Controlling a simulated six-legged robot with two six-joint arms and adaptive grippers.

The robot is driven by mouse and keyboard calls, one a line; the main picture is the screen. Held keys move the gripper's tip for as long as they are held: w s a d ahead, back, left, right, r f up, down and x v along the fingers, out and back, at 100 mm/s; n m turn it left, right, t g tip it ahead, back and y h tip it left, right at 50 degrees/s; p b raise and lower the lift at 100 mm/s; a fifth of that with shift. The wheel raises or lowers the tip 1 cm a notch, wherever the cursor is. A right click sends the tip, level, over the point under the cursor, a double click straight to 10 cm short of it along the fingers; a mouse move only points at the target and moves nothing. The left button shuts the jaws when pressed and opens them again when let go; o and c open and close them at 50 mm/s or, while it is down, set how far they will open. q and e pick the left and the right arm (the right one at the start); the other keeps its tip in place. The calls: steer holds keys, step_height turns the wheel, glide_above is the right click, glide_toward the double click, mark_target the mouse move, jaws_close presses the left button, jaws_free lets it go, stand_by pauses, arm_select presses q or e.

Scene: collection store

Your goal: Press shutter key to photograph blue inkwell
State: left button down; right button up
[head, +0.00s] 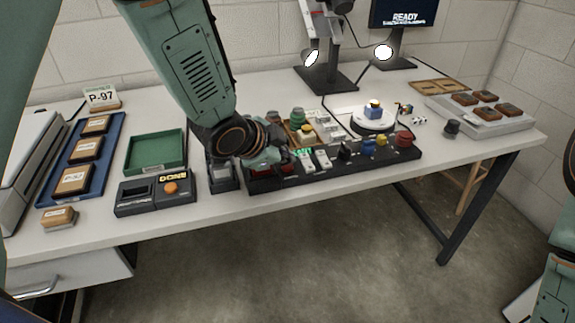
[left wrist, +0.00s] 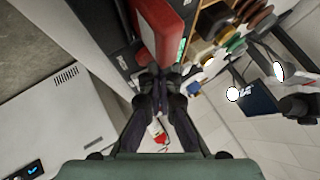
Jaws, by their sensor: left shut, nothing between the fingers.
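The blue inkwell (head: 374,112) stands upright on a round white turntable (head: 373,126) under the camera stand, in the head view. A long black control console (head: 335,172) lies along the table's front edge with keys and coloured knobs. A red key (head: 270,171) at its left end is partly hidden by my left arm; I cannot read its label. My left gripper (head: 283,155) is shut and empty over that end of the console. In the left wrist view its closed fingers (left wrist: 159,82) are beside a large red key (left wrist: 160,32); contact cannot be told. My right gripper is not visible.
A monitor (head: 404,14) reads READY. A box with an orange button (head: 171,187), a green tray (head: 155,152) and a blue tray (head: 113,130) stand left. A grey tray (head: 495,123) of brown blocks stands right.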

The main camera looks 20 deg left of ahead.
mark_target(285, 169)
arm_select(q)
steer(key=shift+f+b, duration=0.35)
steer(key=shift+f, duration=0.15)
stand_by(0.5)
stand_by(0.3)
steer(key=shift+r+p, duration=0.9)
steer(key=shift+p, duration=0.05)
step_height(285, 169, up, 5)
steer(key=p, duration=0.5)
steer(key=shift+r, duration=0.1)
steer(key=shift+s, duration=0.1)
stand_by(0.5)
